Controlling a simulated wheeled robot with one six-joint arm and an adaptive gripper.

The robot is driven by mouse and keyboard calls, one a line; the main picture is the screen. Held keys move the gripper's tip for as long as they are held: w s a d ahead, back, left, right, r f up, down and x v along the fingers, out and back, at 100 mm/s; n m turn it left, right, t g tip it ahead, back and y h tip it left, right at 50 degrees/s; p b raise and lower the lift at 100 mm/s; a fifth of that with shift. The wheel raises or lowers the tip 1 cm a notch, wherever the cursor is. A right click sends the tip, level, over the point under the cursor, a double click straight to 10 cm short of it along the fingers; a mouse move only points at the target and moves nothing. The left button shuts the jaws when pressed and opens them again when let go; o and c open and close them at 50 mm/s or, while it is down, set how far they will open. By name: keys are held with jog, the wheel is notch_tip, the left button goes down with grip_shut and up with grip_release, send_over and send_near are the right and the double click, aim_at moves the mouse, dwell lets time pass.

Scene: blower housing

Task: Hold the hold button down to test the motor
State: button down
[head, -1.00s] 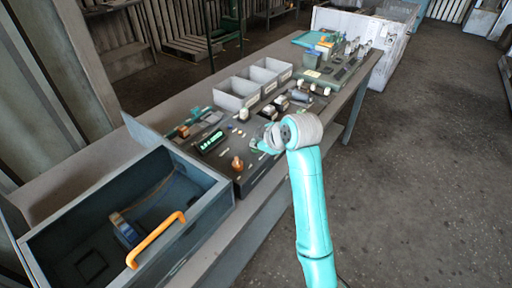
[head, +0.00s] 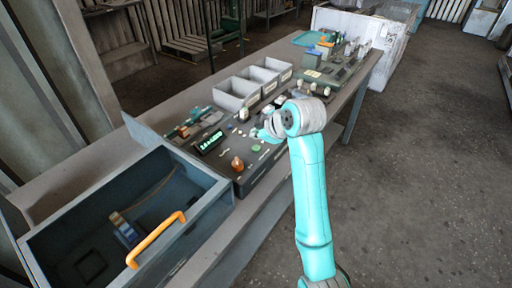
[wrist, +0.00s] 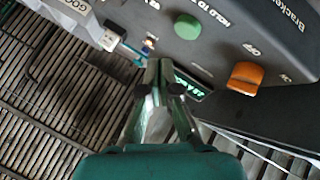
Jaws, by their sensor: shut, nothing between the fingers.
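The hold button is a round green button (wrist: 187,27) on a dark panel, with a label starting "HOLD" beside it in the wrist view. In the head view the green button (head: 257,148) shows uncovered near the panel's front edge. My gripper (wrist: 160,66) is shut and empty, its fingertips apart from the button in the wrist picture. In the head view my gripper (head: 266,133) is over the panel, just beyond and right of the button. Its height above the panel is hard to tell.
An orange knob (head: 237,163) and a lit green display (head: 210,141) are on the same panel. Grey bins (head: 238,92) stand behind it. An open drawer with an orange handle (head: 155,240) is at left. Small parts crowd the panel's right side.

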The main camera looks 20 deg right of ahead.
jog(key=shift+r, duration=1.45)
